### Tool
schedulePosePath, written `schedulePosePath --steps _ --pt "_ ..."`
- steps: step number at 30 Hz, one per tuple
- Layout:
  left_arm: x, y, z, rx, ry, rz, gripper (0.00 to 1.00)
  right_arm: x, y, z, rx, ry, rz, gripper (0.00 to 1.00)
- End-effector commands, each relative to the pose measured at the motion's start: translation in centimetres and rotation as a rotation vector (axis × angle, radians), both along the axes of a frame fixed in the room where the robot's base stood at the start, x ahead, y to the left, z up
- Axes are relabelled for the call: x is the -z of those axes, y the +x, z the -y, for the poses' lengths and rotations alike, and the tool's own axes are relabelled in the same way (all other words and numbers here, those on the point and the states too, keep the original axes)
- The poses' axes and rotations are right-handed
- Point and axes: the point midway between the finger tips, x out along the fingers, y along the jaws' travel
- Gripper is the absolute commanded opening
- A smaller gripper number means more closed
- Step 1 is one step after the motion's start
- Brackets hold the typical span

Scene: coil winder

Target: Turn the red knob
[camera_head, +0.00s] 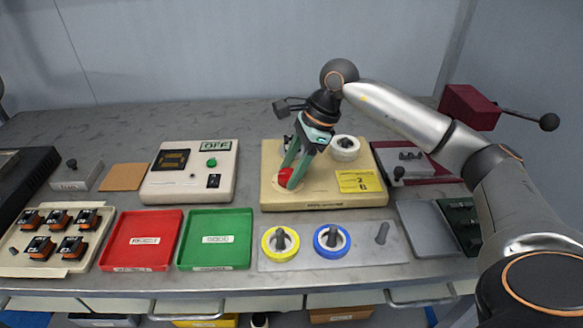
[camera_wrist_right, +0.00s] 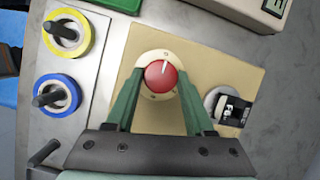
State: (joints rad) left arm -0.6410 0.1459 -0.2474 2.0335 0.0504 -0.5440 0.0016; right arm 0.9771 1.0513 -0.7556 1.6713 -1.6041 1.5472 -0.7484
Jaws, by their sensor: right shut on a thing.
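The red knob (camera_head: 285,177) sits on the left part of the beige panel box (camera_head: 320,205) in the head view. In the right wrist view the red knob (camera_wrist_right: 161,75) has a white pointer mark and a pale round plate under it. My right gripper (camera_head: 288,172) reaches down from above with its green fingers at the knob. In the wrist view my right gripper (camera_wrist_right: 160,88) has one finger on each side of the knob and is shut on it. My left gripper is not in view.
A white spool (camera_head: 345,148) and a yellow label (camera_head: 359,181) are on the same box. Yellow (camera_head: 280,244) and blue (camera_head: 332,241) rings sit on pegs in front. Red (camera_head: 142,240) and green (camera_head: 214,239) trays and an OFF box (camera_head: 190,172) stand left.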

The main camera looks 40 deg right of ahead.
Motion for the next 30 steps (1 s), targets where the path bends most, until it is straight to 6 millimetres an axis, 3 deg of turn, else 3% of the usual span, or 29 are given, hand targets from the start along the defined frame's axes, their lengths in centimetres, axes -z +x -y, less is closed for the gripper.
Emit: schedulePosePath --steps 3,4,11,22,30 --pt "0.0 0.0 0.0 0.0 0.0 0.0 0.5 0.0 0.0 0.1 -0.002 -0.003 0.001 0.0" --pt "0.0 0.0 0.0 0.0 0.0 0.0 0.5 0.0 0.0 0.1 -0.002 -0.003 0.001 0.56" --pt "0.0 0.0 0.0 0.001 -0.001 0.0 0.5 0.0 0.0 0.0 0.0 -0.001 0.001 0.81" --pt "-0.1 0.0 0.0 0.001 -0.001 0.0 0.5 -0.7 -0.1 0.3 0.001 -0.001 0.003 0.83" --pt "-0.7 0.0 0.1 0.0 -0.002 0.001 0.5 -5.6 -1.0 2.1 0.002 -0.002 0.005 0.83"
